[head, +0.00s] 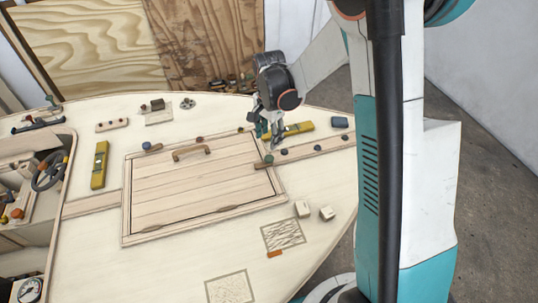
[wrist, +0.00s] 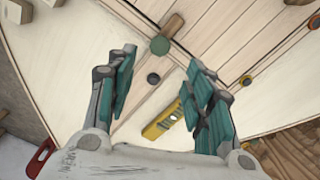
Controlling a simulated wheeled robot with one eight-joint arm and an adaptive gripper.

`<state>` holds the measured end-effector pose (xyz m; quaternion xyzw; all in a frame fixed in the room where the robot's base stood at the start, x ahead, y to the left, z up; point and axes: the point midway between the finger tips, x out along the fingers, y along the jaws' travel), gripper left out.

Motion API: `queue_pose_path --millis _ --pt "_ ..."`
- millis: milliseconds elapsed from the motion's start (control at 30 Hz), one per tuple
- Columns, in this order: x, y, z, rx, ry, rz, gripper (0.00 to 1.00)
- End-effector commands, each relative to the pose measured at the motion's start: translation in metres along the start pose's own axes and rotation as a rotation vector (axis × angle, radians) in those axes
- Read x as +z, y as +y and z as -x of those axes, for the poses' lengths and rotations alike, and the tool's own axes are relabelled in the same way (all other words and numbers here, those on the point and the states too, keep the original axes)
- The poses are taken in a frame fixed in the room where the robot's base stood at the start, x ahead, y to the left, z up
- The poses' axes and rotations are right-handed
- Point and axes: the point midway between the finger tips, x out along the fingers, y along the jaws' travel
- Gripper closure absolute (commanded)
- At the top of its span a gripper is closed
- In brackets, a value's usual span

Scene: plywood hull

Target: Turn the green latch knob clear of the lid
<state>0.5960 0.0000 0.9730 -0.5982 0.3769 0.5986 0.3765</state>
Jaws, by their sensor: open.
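The green latch knob (head: 268,159) sits at the right edge of the plank lid (head: 190,190). In the wrist view the round green knob (wrist: 159,45) shows ahead of the fingertips, with a short wooden latch bar (wrist: 173,25) beside it. The bar appears to lie over the lid's edge. My gripper (head: 264,131) is open and empty, above the deck on the far side of the knob. In the wrist view its teal fingers (wrist: 162,63) are wide apart, touching nothing visible.
A dark knob (wrist: 153,78) and a yellow level (wrist: 165,121) lie between my fingers in the wrist view. A second latch with a bluish knob (head: 147,146) sits at the lid's far left corner. Two pale blocks (head: 314,210) stand right of the lid.

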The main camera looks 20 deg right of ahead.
Motion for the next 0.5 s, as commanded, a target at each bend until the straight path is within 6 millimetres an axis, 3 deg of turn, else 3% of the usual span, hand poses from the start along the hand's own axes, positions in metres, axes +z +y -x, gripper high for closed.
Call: queue_pose_path --millis 200,500 --pt "0.000 0.000 -0.047 0.000 0.000 0.001 0.52" --pt "0.000 0.000 -0.090 -0.001 0.000 0.001 0.52"
